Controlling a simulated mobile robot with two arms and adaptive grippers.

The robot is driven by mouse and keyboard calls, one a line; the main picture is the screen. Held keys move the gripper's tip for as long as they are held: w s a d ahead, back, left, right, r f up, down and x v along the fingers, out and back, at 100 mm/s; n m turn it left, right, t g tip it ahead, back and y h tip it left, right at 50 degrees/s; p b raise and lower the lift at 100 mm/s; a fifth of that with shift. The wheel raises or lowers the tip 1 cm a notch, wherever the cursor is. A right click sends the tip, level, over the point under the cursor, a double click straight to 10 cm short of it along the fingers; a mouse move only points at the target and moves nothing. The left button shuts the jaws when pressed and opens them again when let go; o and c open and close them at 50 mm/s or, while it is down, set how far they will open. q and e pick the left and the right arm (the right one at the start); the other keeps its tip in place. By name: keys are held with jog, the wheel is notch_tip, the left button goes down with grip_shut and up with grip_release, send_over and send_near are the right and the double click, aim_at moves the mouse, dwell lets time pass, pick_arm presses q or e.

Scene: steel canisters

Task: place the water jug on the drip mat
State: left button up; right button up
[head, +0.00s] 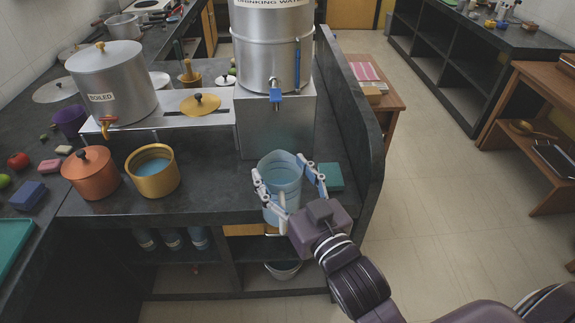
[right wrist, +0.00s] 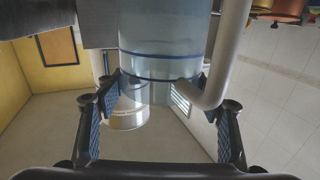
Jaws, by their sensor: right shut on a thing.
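The water jug (head: 281,172) is pale blue and see-through, and looks upright with its open top up. My right gripper (head: 284,172) is shut on it, with one finger on each side of its wall. In the right wrist view the jug (right wrist: 165,42) with blue bands and a pale handle (right wrist: 227,55) stands between the fingers (right wrist: 155,80). A flat teal piece (head: 331,176), apparently the drip mat, lies on the counter just right of the jug, partly hidden by the gripper. I cannot tell the jug's height above the counter. My left gripper is not in view.
A big steel drinking water canister (head: 271,55) with a blue tap (head: 276,95) stands on a steel stand (head: 270,130) behind the jug. A dark raised partition (head: 365,130) bounds the counter at right. A yellow pot (head: 153,180) and a copper pot (head: 90,177) stand left.

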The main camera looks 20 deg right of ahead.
jog(key=w+d+p, duration=0.1)
jog(key=w, duration=0.5)
jog(key=w+d+p, duration=0.1)
jog(key=w+d, duration=0.1)
jog(key=w, duration=0.4)
jog(key=w+d+p, duration=0.1)
jog(key=w+d, duration=0.1)
jog(key=w, duration=0.5)
jog(key=shift+d+r+p, duration=0.2)
jog(key=shift+r+p, duration=0.1)
notch_tip(320, 180, down, 7)
jog(key=shift+f+p, duration=0.15)
jog(key=shift+p, duration=0.2)
jog(key=shift+f, duration=0.1)
jog(key=o, duration=2.1)
jog(key=shift+s+f, duration=0.1)
jog(key=shift+f, duration=0.05)
